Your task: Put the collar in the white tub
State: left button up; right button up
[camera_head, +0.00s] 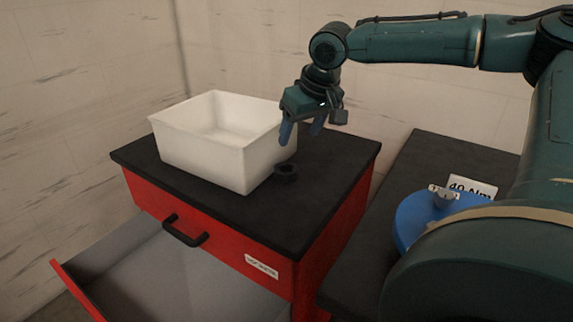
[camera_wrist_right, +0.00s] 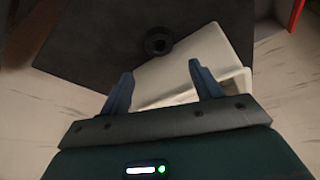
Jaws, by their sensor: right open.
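The collar (camera_head: 286,172) is a small dark ring on the black top of the red cabinet, close beside the right end of the white tub. It also shows in the right wrist view (camera_wrist_right: 158,43), beyond the fingertips. The white tub (camera_head: 205,152) is an open rectangular box standing upright on the cabinet top; the part of its inside that shows is empty. Its pale wall (camera_wrist_right: 222,48) shows in the right wrist view. My right gripper (camera_head: 302,130) is open and empty, pointing down above the collar and near the tub's right edge. My left gripper is not in view.
The red cabinet (camera_head: 338,233) has its drawer (camera_head: 165,275) pulled out at the front; the visible drawer floor is bare. A second dark surface at the right holds a blue round thing (camera_head: 410,220) and a "40 Nm" label (camera_head: 472,186). The cabinet top right of the collar is clear.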

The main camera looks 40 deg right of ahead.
jog(key=b, duration=0.1)
send_near(287, 164)
jog(key=a+f, duration=0.1)
jog(key=s+a+f, duration=0.1)
jog(key=shift+s+f, duration=0.1)
jog(key=shift+f, duration=0.2)
jog(key=shift+w+d+b+x, duration=0.15)
jog(key=shift+b+x, duration=0.2)
jog(key=shift+x, duration=1.15)
jog(key=shift+w+d+b+x, duration=0.15)
jog(key=shift+b+x, duration=0.2)
jog(key=shift+x, duration=1.15)
jog(key=shift+a+r, duration=0.1)
jog(key=shift+r, duration=0.05)
jog(key=shift+c, duration=0.2)
jog(key=shift+r, duration=0.1)
jog(key=c, duration=1)
